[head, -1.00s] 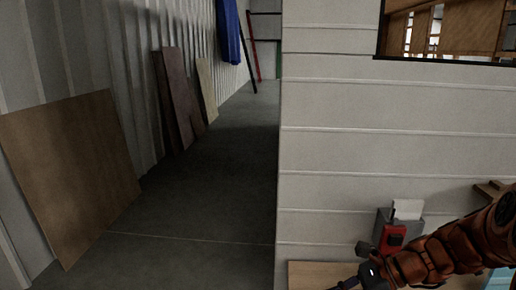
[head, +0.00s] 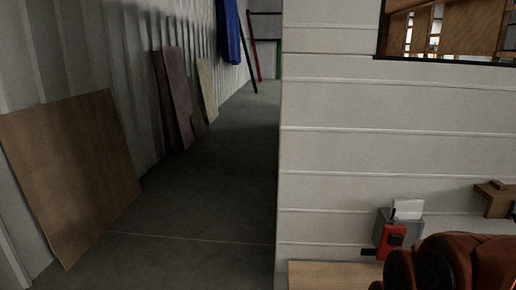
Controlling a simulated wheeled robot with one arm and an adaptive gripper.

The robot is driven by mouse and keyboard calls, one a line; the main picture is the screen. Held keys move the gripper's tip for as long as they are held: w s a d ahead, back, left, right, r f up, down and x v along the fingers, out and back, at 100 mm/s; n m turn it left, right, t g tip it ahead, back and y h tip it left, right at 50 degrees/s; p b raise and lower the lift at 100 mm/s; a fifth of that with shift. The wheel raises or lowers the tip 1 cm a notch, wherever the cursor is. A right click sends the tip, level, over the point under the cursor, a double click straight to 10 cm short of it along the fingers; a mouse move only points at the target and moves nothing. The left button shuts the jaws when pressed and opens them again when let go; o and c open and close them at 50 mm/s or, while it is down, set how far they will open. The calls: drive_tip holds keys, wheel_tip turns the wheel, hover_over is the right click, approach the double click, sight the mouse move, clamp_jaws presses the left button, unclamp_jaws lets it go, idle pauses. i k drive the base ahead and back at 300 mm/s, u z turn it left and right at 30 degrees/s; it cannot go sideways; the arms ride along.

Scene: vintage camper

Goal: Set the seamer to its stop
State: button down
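A grey box with a red front unit (head: 391,238) and a black handle (head: 371,252) sticking out to its left is at the white panelled wall, lower right in the head view. It may be the seamer; no label can be read. A white card (head: 407,209) stands up from its top. I cannot tell whether the handle is at its stop. My orange-brown arm fills the lower right corner, in front of and just below the unit. My gripper's fingers are out of the picture, below the bottom edge.
A pale wooden top (head: 325,275) lies below the unit. A brown wooden bracket (head: 493,198) is at the right. The white wall (head: 345,130) ends at a dark floor aisle (head: 215,190). Boards, including a large brown panel (head: 75,170), lean along the left wall.

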sight(384, 249)
drive_tip(key=z, duration=2.55)
drive_tip(key=k, duration=0.95)
drive_tip(key=u, duration=1.95)
drive_tip(key=i, duration=0.5)
